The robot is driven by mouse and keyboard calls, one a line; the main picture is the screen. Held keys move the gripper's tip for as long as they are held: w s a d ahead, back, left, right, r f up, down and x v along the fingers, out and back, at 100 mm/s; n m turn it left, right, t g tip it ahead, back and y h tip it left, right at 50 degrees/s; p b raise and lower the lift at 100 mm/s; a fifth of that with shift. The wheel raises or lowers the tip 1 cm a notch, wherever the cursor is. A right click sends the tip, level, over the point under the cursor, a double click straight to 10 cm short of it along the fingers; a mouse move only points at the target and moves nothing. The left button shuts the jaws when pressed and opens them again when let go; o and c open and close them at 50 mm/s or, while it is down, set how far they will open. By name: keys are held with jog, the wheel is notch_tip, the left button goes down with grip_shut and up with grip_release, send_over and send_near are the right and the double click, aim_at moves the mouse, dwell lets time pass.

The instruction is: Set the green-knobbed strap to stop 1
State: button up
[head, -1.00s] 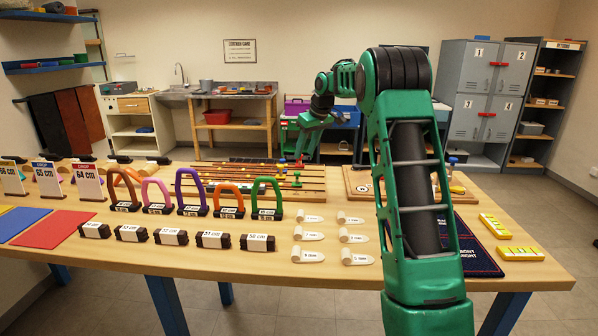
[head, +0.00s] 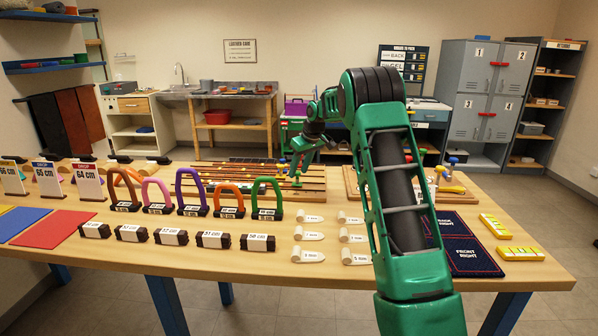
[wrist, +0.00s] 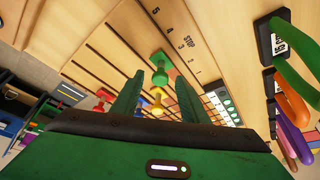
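The strap board (head: 250,178) lies on the table, with several slotted rails. In the wrist view its printed stop numbers (wrist: 180,44) run 5 to 1 toward the lower right. The green knob (wrist: 160,64) stands up from the board just beyond my fingertips. A yellow knob (wrist: 157,103) shows between my fingers, nearer the camera. My gripper (wrist: 158,85) is open, its two green fingers apart and holding nothing; in the head view it hangs low over the board's right end (head: 298,162). I cannot tell at which stop the green knob stands.
A red knob (wrist: 104,95) is left of my fingers, and a white card with green dots (wrist: 222,105) is on the right. Coloured arches (head: 266,199) stand in front of the board. A round-marked wooden board (head: 352,182) lies to its right, partly behind my arm.

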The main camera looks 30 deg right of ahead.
grip_shut()
jog(key=w+a, duration=0.1)
jog(key=a, duration=0.1)
jog(key=w+a, duration=0.1)
jog(key=a, duration=0.1)
jog(key=w+a, duration=0.2)
jog(key=shift+o, duration=0.2)
grip_release()
jog(key=v, duration=1)
jog(key=shift+r, duration=0.35)
